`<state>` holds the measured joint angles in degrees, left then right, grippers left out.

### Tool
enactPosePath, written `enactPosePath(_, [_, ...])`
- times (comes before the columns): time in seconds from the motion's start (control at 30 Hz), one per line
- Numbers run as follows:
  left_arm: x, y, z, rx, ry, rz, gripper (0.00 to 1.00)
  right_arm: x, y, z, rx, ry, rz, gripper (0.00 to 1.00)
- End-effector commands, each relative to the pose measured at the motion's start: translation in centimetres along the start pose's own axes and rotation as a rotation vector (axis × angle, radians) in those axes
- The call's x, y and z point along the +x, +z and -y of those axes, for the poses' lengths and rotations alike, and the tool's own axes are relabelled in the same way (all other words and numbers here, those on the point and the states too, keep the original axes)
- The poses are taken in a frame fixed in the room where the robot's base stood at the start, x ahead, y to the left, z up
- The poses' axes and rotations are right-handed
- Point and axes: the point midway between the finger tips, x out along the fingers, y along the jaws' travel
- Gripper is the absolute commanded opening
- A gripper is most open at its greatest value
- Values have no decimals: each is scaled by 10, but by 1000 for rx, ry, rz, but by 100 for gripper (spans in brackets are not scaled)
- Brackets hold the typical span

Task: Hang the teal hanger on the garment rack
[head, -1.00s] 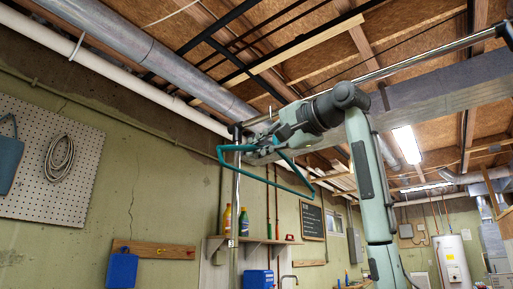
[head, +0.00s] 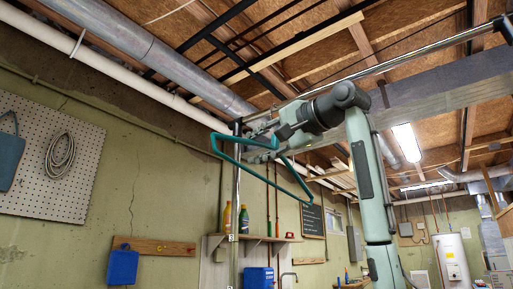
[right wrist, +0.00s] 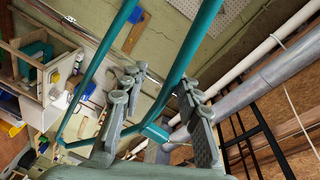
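The teal hanger (head: 228,155) is up in the air beside the left end of the garment rack's chrome top rail (head: 400,66). The rack's upright (head: 236,190) stands behind it. The hanger's hook is hidden around my right gripper, so I cannot tell whether it sits on the rail. My right gripper (head: 268,140) is at the hanger. In the right wrist view the fingers of my right gripper (right wrist: 160,88) stand apart, with a bar of the teal hanger (right wrist: 199,42) passing between them, nearer one finger. My left gripper is out of view.
Pipes and a metal duct (head: 150,48) run under the ceiling joists at the left. A shelf (head: 255,239) with bottles is on the wall below the hanger. A pegboard (head: 45,160) hangs at the left. A water heater (head: 452,260) stands far right.

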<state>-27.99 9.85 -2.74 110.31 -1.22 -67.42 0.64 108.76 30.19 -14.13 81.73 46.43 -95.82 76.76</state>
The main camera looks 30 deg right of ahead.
Motion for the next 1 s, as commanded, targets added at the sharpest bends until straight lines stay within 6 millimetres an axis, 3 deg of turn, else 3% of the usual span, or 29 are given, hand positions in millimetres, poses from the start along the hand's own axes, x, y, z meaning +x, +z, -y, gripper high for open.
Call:
enactPosePath(0.37, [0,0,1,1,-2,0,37,-7,0,0,0,-2,-1,34])
enactPosePath(0.8, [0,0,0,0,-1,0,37,-93,-1,1,0,-3,-2,34])
enactPosePath(1.0, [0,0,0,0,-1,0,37,-116,0,0,1,-2,-1,34])
